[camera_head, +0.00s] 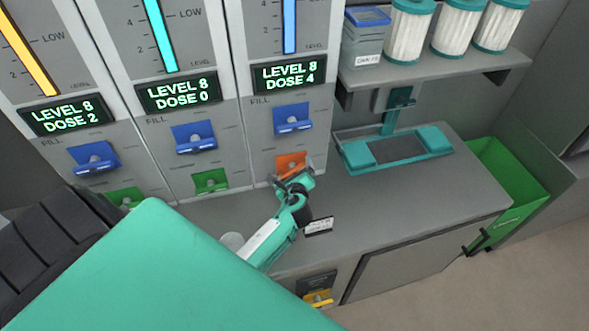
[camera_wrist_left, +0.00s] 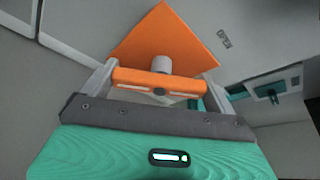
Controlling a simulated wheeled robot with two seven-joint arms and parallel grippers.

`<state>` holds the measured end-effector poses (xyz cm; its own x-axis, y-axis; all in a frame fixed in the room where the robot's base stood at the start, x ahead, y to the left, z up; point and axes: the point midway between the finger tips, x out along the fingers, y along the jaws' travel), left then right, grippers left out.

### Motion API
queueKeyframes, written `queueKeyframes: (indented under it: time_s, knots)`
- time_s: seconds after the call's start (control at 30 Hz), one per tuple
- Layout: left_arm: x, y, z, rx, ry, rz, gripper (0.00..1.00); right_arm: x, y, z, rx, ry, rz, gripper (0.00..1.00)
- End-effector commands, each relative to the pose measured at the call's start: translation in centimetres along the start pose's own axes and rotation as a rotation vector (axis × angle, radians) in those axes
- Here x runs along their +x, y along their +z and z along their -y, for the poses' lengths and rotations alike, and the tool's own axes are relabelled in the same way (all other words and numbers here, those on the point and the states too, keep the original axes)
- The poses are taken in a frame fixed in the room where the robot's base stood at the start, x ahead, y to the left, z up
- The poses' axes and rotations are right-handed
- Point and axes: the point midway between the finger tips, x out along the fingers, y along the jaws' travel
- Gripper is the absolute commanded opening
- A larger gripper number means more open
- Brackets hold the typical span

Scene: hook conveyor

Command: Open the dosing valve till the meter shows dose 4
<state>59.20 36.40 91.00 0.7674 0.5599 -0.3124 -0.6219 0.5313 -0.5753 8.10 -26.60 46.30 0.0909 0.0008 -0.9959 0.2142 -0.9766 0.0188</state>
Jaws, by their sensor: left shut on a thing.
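The orange dosing valve (camera_head: 290,160) is low on the right-hand column in the head view. The meter (camera_head: 289,74) above it reads LEVEL 8, DOSE 4. My left gripper (camera_head: 294,180) is at this valve and partly covers it. In the left wrist view, the valve's orange handle bar (camera_wrist_left: 160,82) is between the fingers of my left gripper (camera_wrist_left: 159,84), which is shut on it. A grey stem and an orange plate lie behind the bar, with an OPEN label on the panel to the right. My right gripper is not in view.
Two other columns have meters reading DOSE 2 (camera_head: 66,115) and DOSE 0 (camera_head: 178,93), with blue and green handles below. A teal-framed tray (camera_head: 436,139) stands on the grey counter at right. White filters with teal caps stand on a shelf above it. A green bin (camera_head: 521,178) is far right.

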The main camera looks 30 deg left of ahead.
Motion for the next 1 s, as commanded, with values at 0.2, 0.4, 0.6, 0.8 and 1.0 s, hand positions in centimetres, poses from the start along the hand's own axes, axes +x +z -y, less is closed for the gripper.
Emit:
queueKeyframes:
  time_s: [0.2,0.4,0.6,0.8,1.0]
  knots:
    - [-0.2,0.6,0.4,0.142,0.059,-0.001,0.68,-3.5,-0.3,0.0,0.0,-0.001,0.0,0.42]
    - [-0.2,0.5,0.4,0.285,0.118,-0.001,0.68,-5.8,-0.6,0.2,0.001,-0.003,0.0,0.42]
    - [-0.1,0.3,0.3,0.406,0.169,0.0,0.68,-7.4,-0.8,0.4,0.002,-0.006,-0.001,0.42]
    - [-0.1,0.2,0.1,0.487,0.203,0.0,0.68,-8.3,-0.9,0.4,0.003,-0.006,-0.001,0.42]
    - [0.0,0.1,0.0,0.526,0.219,0.001,0.68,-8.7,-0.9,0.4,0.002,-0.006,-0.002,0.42]
